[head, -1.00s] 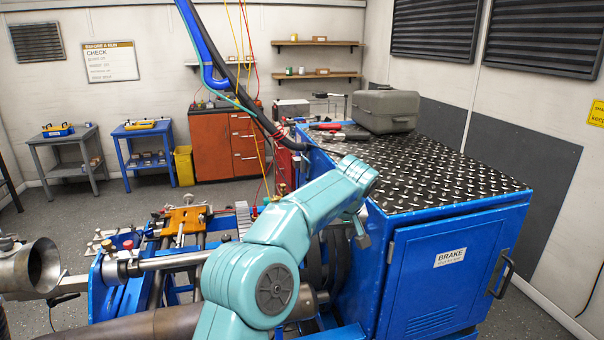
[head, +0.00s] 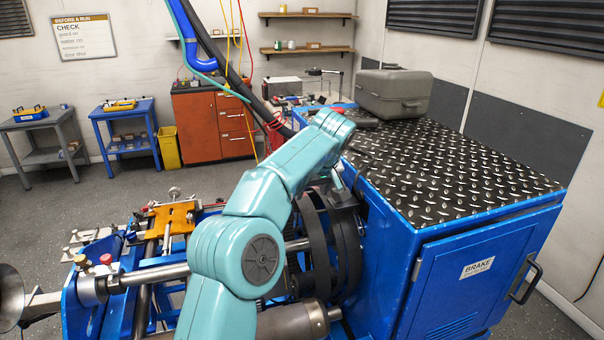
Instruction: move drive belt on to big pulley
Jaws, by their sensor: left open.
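My left arm reaches up from the bottom middle and bends down at its far end. My left gripper (head: 344,190) is open, just above the dark wheel parts at the left side of the blue brake cabinet. The drive belt appears to be the black band (head: 317,245) that curves down below the gripper. The big pulley seems to be the dark round part (head: 350,250) against the cabinet. The arm and gripper hide part of both, so I cannot tell whether the belt touches the pulley. My right gripper is not in view.
The blue brake cabinet (head: 440,262) has a black tread-plate top (head: 455,165) with a grey case (head: 393,93) on it. A steel shaft (head: 155,278) runs along the blue frame at left. A blue pipe and hoses (head: 210,50) hang behind my arm.

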